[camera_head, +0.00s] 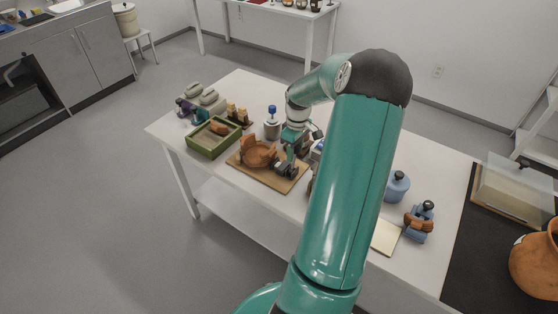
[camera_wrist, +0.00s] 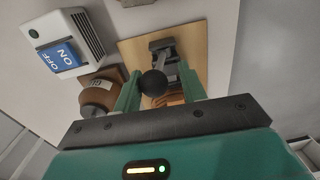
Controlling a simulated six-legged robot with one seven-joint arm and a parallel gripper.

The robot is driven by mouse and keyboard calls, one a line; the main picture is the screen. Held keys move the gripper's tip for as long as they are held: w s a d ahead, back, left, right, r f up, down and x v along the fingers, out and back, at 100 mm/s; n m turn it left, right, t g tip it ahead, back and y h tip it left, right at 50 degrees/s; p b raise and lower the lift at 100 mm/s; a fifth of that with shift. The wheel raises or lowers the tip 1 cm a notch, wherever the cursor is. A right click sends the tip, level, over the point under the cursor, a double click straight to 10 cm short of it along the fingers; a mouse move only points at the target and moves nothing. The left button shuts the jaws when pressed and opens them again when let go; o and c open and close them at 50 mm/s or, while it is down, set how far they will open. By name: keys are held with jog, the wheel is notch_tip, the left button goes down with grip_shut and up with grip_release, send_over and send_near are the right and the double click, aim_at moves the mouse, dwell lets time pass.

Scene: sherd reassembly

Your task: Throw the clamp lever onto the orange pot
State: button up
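The orange pot (camera_head: 258,152), with a gapped rim, stands on a wooden board (camera_head: 263,179) on the table. A dark grey clamp (camera_head: 287,169) sits on the board at the pot's right. In the wrist view the clamp (camera_wrist: 165,48) has a lever ending in a black ball knob (camera_wrist: 153,83). My gripper (camera_head: 293,140) is over the clamp; in the wrist view its teal fingers (camera_wrist: 160,72) are apart, with the knob showing between them and a gap at the right finger. Orange ridged surface shows behind the knob, mostly hidden by my gripper.
A green-rimmed tray (camera_head: 213,137) and a blue-capped bottle (camera_head: 272,125) stand near the board. A white box with a blue ON/OFF switch (camera_wrist: 66,55) and a brown jar (camera_wrist: 98,93) are close to my left finger. A blue jar (camera_head: 397,187) stands farther right.

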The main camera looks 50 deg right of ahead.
jog(key=shift+s+a+f+h, duration=0.1)
jog(key=shift+a+f+h, duration=0.45)
jog(key=shift+a, duration=0.75)
jog(key=shift+s+a+f+h, duration=0.15)
jog(key=shift+a+f+h, duration=0.15)
jog(key=shift+a+h, duration=0.75)
jog(key=shift+s+a+f+h, duration=0.1)
jog(key=shift+a+f+h, duration=0.35)
jog(key=shift+a, duration=1.05)
jog(key=shift+v, duration=2.8)
jog(key=shift+s+d, duration=0.1)
jog(key=shift+d, duration=0.05)
